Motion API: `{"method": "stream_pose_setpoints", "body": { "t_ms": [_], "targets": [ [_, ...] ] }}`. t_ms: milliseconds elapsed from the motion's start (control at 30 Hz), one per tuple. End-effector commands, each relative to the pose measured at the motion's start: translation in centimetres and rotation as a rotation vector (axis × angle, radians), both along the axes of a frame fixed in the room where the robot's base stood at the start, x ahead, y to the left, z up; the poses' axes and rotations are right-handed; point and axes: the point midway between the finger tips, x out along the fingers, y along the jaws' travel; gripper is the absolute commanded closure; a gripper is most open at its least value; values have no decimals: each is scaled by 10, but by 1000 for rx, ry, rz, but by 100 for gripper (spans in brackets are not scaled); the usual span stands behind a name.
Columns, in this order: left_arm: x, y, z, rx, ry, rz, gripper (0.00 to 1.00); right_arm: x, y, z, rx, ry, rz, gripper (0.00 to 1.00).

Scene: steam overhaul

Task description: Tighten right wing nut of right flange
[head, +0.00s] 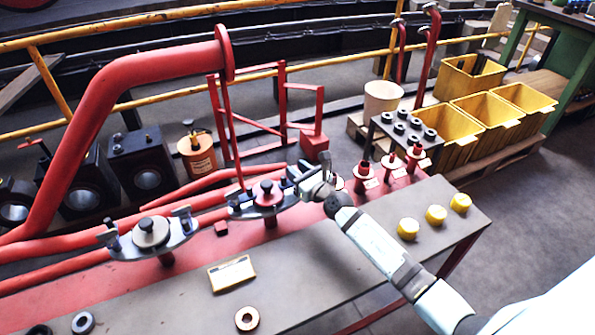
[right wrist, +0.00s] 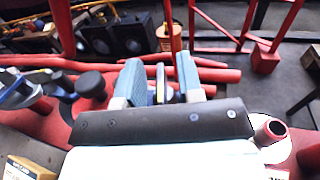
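The right flange (head: 240,210) is a grey clamp plate with a dark-topped red knob (head: 267,192) in its middle, on the red pipework over the bench. Its left wing nut (head: 233,199) stands free. My right gripper (head: 308,179) is at the flange's right end and largely hides the right wing nut in the head view. In the right wrist view, the right wing nut (right wrist: 165,82) stands between my two blue-grey fingers (right wrist: 159,80), which are apart with narrow gaps beside it. My left gripper is not in view.
The left flange (head: 150,236) has its own wing nuts. A small box (head: 231,273), rings (head: 247,318) and yellow caps (head: 436,214) lie on the bench (head: 330,262). Red valve posts (head: 363,170) stand right of my gripper. Yellow bins (head: 485,125) are behind.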

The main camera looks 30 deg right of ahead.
Motion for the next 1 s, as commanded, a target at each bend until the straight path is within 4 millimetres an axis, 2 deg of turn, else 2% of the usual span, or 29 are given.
{"method": "stream_pose_setpoints", "body": {
  "t_ms": [133,167,300,533,667,800,1000],
  "targets": [
    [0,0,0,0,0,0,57,0,0,0,0,0,0,66],
    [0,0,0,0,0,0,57,0,0,0,0,0,0,71],
    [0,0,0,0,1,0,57,0,0,0,0,0,0,100],
    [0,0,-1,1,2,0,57,0,0,0,0,0,0,100],
    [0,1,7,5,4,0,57,0,0,4,3,1,-19,100],
    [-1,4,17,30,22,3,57,0,0,8,5,1,-85,100],
    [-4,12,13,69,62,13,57,0,0,6,4,1,-205,100]
  ]
}}
